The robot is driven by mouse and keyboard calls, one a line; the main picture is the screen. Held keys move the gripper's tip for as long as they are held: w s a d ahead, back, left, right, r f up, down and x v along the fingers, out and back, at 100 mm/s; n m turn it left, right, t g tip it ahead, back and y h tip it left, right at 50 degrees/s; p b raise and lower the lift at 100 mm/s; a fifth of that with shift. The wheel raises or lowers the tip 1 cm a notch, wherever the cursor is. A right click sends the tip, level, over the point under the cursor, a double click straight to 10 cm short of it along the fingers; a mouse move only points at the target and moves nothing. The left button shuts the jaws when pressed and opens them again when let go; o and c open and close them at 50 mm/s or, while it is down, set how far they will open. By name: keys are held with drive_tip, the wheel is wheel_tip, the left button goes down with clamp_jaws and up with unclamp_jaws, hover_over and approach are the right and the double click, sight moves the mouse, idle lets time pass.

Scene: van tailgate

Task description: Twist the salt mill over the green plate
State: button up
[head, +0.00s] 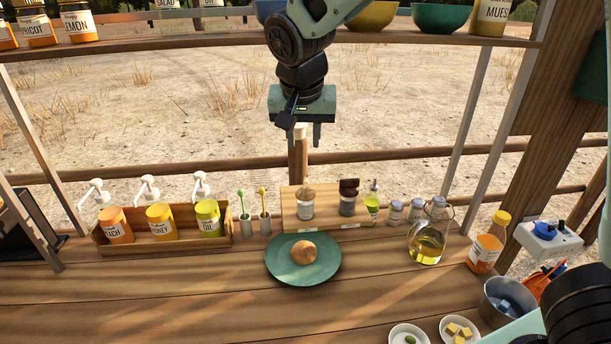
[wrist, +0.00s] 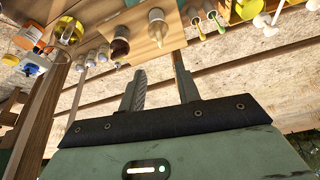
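The green plate (head: 280,272) lies on the wooden counter with a round orange-brown food item (head: 303,252) on it. Behind it, a wooden board holds two mills. A pale one with a light wooden top (head: 306,207), probably the salt mill, stands left; a dark one (head: 348,204) stands right. Both also show in the wrist view, the pale mill (wrist: 158,28) and the dark mill (wrist: 120,47). The board's labels are too small to read. My gripper (head: 303,144) hangs above and behind the board, fingers down, open and empty. The wrist view shows a clear gap between its fingers (wrist: 160,85).
A wooden tray (head: 165,243) of pump bottles stands left, with two small holders beside it. A green-topped bottle (head: 372,206), small jars (head: 396,214), an oil jug (head: 427,248) and an orange bottle (head: 487,246) stand right. A shelf (head: 150,38) crosses above. The front counter is mostly clear.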

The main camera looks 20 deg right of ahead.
sight(305, 182)
drive_tip(key=p+x, duration=0.4)
drive_tip(key=x, duration=1.1)
drive_tip(key=shift+d+f, duration=0.1)
drive_tip(key=shift+f, duration=0.05)
clamp_jaws()
